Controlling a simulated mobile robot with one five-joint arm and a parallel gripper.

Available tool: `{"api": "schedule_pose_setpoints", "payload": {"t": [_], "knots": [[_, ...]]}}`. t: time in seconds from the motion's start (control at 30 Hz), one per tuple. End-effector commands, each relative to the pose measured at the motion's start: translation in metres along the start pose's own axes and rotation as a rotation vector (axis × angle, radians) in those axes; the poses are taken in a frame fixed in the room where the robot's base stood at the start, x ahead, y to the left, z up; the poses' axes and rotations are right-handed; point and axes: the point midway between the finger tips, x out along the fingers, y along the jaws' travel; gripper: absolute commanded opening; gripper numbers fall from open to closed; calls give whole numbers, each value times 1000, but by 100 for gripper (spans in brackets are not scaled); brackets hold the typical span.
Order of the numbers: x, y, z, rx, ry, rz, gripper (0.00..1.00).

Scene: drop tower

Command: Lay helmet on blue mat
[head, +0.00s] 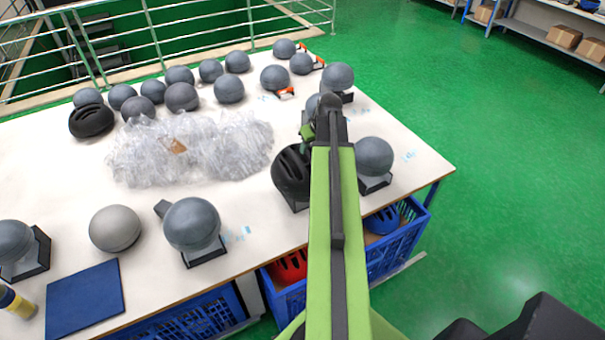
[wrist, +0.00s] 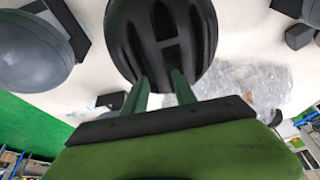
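A black vented helmet (head: 292,175) stands near the front edge of the white table, on a dark base, just left of my arm. It fills the top middle of the wrist view (wrist: 163,35). My gripper (wrist: 160,80) has its two green fingers apart at the near side of the helmet. Their tips overlap it in the picture, and I cannot tell whether they press on it. In the head view my arm partly hides the gripper and the helmet. The blue mat (head: 86,300) lies bare and flat at the table's front left.
Grey headforms stand close by, one to the right (head: 374,158) and one between helmet and mat (head: 192,224). Clear plastic wrap (head: 190,150) covers the table's middle. A second dark helmet (head: 91,120) sits at the back left. A bottle (head: 16,302) stands left of the mat.

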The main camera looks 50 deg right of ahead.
Motion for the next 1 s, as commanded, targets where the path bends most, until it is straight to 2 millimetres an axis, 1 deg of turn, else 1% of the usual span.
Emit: {"api": "schedule_pose_setpoints", "payload": {"t": [0.03, 0.1, 0.17, 0.33, 0.37, 0.6, 1.0], "knots": [[19, 0, 2, -2, 0, 0, 33], [28, 0, 2, -2, 0, 0, 33], [30, 0, 1, -2, 0, 0, 33], [26, -1, 0, -1, 0, 0, 33], [26, -1, 0, -1, 0, 0, 32], [26, -1, 0, -2, 0, 0, 0], [26, -2, 0, -2, 0, -1, 0]]}}
